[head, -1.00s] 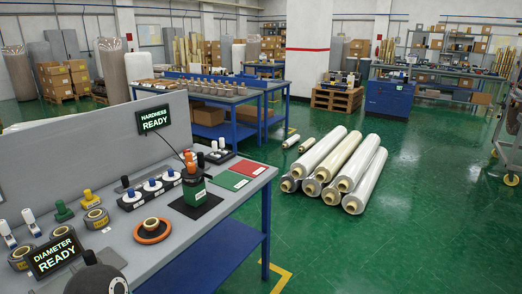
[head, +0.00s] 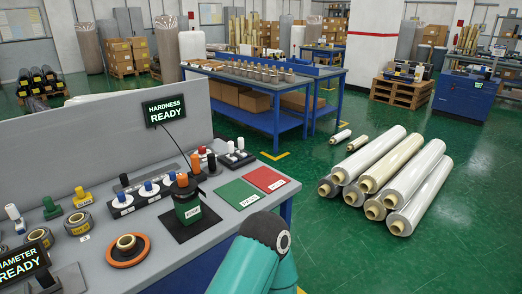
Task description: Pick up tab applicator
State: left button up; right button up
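No object on the grey workbench (head: 165,232) is clearly marked as the tab applicator, and I cannot tell which one it is. Small handled tools stand there: a yellow one (head: 82,196), a green one (head: 51,208) and a white-topped one (head: 14,217). A green block with a black top (head: 187,208) stands on a dark mat, with an orange-topped piece (head: 195,163) behind it. Blue-and-white topped pieces (head: 147,189) sit on black bases. A teal arm link (head: 258,250) of mine rises at the bottom. Neither gripper is in view.
A roll on an orange ring (head: 127,250) lies at the bench front. A green pad (head: 236,195) and a red pad (head: 265,179) lie at its right end. Wrapped rolls (head: 390,178) lie on the floor at right. Green floor (head: 350,255) is clear beside the bench.

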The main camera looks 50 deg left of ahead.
aim_at(231, 158)
jog(key=u, duration=0.35)
jog(key=i, duration=1.05)
jog(key=u, duration=0.9)
jog(key=k, duration=0.75)
jog(key=u, duration=0.2)
jog(key=i, duration=0.8)
jog(key=z, duration=0.05)
